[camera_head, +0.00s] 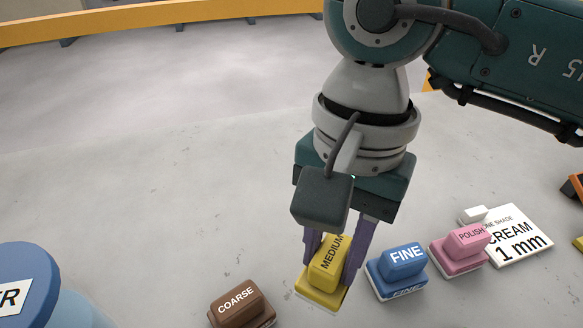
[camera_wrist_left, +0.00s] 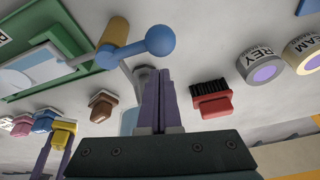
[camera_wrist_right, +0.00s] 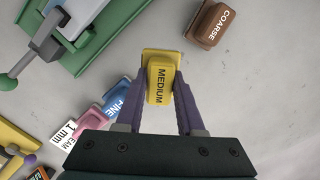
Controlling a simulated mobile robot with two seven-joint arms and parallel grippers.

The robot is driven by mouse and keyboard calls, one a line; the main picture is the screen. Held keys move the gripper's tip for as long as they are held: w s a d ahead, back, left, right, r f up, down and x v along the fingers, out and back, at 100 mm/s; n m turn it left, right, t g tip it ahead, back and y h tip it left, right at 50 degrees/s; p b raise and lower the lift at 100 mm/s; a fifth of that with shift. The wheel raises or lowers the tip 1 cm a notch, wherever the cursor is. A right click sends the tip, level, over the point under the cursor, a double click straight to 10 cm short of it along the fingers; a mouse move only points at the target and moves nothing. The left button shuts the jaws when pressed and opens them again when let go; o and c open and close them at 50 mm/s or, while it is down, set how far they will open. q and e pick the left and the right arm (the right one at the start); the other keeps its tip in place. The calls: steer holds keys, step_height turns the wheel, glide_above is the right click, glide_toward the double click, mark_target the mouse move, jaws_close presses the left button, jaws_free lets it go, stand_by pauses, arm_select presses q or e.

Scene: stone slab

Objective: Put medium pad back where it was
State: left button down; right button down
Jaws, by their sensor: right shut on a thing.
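The yellow medium pad (camera_head: 325,270) is between the fingers of my right gripper (camera_head: 336,262), which is shut on its handle. In the head view it is in the row between the brown coarse pad (camera_head: 243,304) and the blue fine pad (camera_head: 397,273). The right wrist view shows the medium pad (camera_wrist_right: 160,78) upright between the purple fingertips. I cannot tell whether its base touches the slab. My left gripper (camera_wrist_left: 158,98) shows in the left wrist view with its fingers together and nothing between them; it is outside the head view.
A pink polish pad (camera_head: 460,249) and a white cream card (camera_head: 515,240) are right of the fine pad. A blue round-topped thing (camera_head: 25,280) is at the left. A red brush (camera_wrist_left: 212,100) and a green frame (camera_wrist_left: 60,60) show in the left wrist view. The slab behind is clear.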

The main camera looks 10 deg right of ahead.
mark_target(327, 279)
steer(key=shift+f, duration=2.55)
steer(key=shift+w+f+b, duration=0.1)
steer(key=shift+f+b, duration=0.15)
steer(key=shift+b, duration=0.25)
steer(key=c, duration=0.5)
jaws_free()
steer(key=shift+r, duration=0.1)
